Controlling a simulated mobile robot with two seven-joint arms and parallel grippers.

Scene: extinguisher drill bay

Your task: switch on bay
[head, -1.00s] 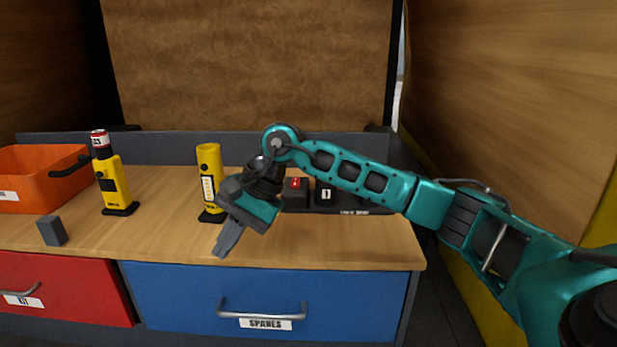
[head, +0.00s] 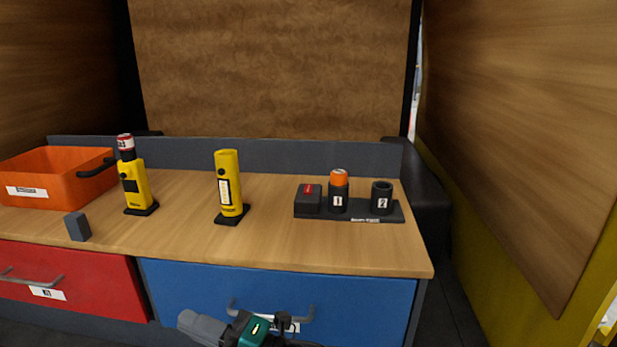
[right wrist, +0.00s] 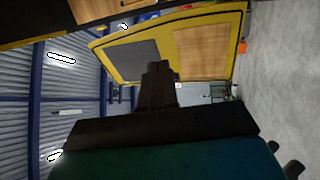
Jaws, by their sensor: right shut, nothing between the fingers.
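The bay unit (head: 365,218) is a dark base at the back right of the bench, with a lettered front. On its left end is a black box with a red patch on top, which looks like the switch (head: 308,198); I cannot tell its on or off state. Socket 1 (head: 338,202) holds an orange-topped cylinder (head: 339,177). Socket 2 (head: 381,202) looks empty. My right gripper (right wrist: 157,72) is shut and empty in the right wrist view. In the head view, part of my right arm shows low in front of the blue drawer, away from the bay unit. My left gripper is out of view.
Two yellow units, one with a red-and-white top (head: 137,185) and one plain (head: 229,188), stand left of the bay unit. A grey block (head: 77,227) and an orange bin (head: 45,180) are further left. The blue drawer (head: 350,300) and red drawer (head: 75,285) are shut.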

